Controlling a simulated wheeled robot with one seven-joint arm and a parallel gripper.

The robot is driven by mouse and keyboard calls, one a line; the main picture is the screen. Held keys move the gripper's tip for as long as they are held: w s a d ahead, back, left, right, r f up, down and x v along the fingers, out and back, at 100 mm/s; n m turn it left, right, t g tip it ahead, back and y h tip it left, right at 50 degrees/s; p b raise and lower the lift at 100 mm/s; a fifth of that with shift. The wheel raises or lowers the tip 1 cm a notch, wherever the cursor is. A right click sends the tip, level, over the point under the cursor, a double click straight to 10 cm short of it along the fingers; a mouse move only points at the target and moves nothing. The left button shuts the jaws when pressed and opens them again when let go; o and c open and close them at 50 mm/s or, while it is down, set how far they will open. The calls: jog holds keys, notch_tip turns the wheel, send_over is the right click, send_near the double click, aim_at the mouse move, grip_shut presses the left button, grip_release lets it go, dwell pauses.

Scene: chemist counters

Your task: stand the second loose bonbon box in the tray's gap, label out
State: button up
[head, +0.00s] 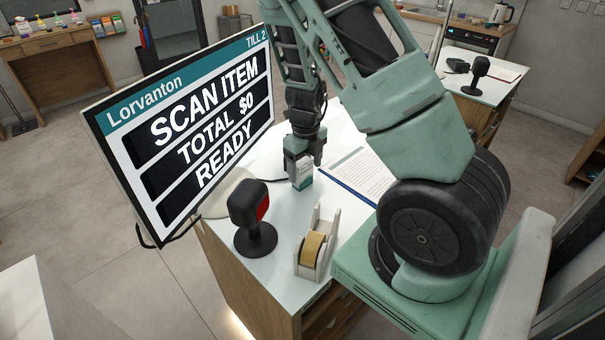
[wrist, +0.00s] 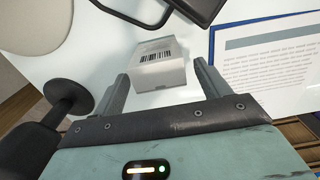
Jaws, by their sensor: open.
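In the wrist view the box (wrist: 163,68) shows a barcode on a pale face. The open fingers of my gripper (wrist: 162,82) lie to its left and right, with a visible space on each side. I cannot tell how far down the fingers reach beside it. No tray or gap shows in either view, and no other loose bonbon box can be made out.
A till screen (head: 190,125) rises left of the box. A black scanner stand (head: 256,225) and a tape dispenser (head: 316,250) stand in front. A blue-edged clipboard (head: 355,172) lies close on the right. Small coloured packets (head: 108,25) sit on a far desk.

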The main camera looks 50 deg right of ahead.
aim_at(305, 187)
jog(key=shift+f, duration=1.6)
jog(key=c, duration=1.1)
